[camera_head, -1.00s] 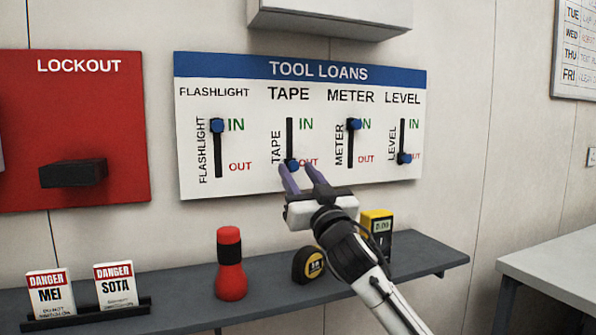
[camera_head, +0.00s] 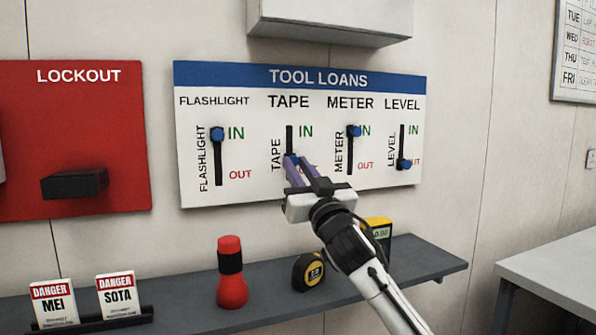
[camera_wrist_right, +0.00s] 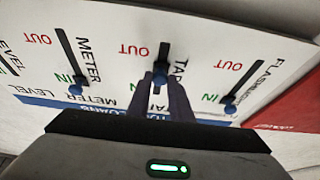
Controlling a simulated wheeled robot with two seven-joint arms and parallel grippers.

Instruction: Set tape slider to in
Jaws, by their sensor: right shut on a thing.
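The tape slider is a blue knob (camera_wrist_right: 160,82) in a black vertical slot (camera_head: 289,138) under TAPE on the white tool loans board (camera_head: 400,188). My right gripper (camera_head: 292,158) is at the slot, with its purple fingers shut on the knob. In the right wrist view, which is upside down, the knob sits between the fingertips (camera_wrist_right: 161,84), away from the OUT end of the slot. The fingers mostly hide the knob in the head view. My left gripper is not in view.
The flashlight knob (camera_head: 217,134) and meter knob (camera_head: 353,132) are at IN; the level knob (camera_head: 404,164) is at OUT. A shelf (camera_head: 420,262) below holds a red flashlight (camera_head: 231,290), a tape measure (camera_head: 308,272) and a yellow meter (camera_head: 378,230). A red lockout board (camera_head: 60,110) is left.

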